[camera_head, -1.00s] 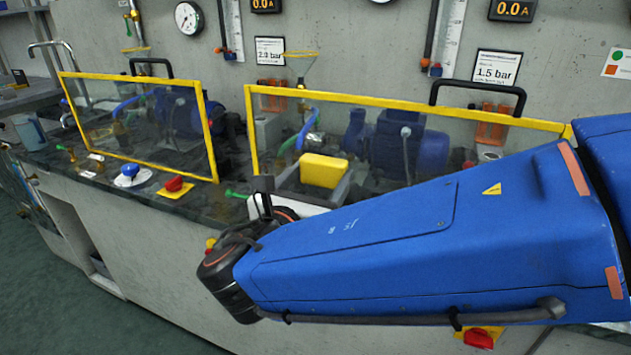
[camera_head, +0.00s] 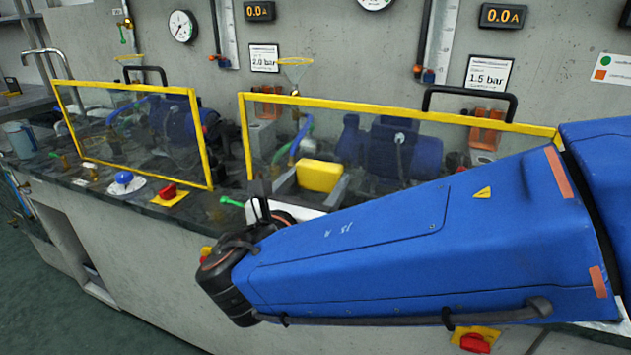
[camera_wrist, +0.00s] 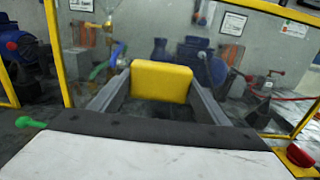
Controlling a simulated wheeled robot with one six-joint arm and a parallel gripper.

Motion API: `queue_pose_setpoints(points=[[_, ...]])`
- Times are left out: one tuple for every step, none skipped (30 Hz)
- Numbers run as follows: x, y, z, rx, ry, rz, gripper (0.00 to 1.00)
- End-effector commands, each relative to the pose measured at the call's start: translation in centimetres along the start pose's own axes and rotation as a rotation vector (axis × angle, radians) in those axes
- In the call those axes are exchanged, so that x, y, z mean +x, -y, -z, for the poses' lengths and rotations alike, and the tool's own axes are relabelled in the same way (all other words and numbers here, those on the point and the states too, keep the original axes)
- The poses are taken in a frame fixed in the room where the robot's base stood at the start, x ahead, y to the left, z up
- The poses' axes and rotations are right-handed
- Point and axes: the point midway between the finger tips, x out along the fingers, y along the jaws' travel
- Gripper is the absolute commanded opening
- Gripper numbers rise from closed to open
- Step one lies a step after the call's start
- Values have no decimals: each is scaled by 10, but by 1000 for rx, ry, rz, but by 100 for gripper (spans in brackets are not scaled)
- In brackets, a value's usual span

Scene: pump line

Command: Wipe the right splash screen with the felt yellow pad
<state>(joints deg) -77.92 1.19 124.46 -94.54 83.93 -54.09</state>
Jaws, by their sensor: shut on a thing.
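The yellow pad (camera_head: 319,176) is held upright between the grey fingers of my gripper (camera_head: 312,186). The wrist view also shows the pad (camera_wrist: 161,82) between the two fingers of my gripper (camera_wrist: 160,98). The right splash screen (camera_head: 400,112) is a clear pane with a yellow frame, standing on the bench. The pad is at the lower left part of the pane, near its left post. In the wrist view the screen's left post (camera_wrist: 57,50) is left of the pad. Whether the pad touches the pane I cannot tell.
A left splash screen (camera_head: 199,135) stands beside it. Blue pumps (camera_head: 400,150) and hoses are behind the right pane. A red knob (camera_head: 166,190), a blue knob (camera_head: 123,178) and a green-handled valve (camera_head: 231,201) sit along the bench's front.

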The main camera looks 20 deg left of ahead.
Motion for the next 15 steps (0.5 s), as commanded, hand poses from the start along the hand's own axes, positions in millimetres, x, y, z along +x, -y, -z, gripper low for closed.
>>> queue_pose_setpoints(points=[[1, 0, 0, 0, 0, 0, 49], [2, 0, 0, 0, 0, 1, 49], [2, 0, 0, 0, 0, 1, 49], [3, 0, 0, 0, 0, 1, 49], [3, 0, 0, 0, 0, 1, 49], [4, 0, 0, 0, 0, 1, 49], [4, 0, 0, 0, 0, 1, 49], [5, 0, 0, 0, 0, 1, 49], [6, 0, 0, 0, 1, 1, 49], [6, 0, 0, 0, 0, 1, 49], [6, 0, 0, 0, 1, 1, 49], [7, 0, 0, 0, 1, 1, 49], [8, 0, 0, 0, 0, 0, 49], [8, 0, 0, 0, 0, 0, 49], [9, 0, 0, 0, 0, 0, 49]])
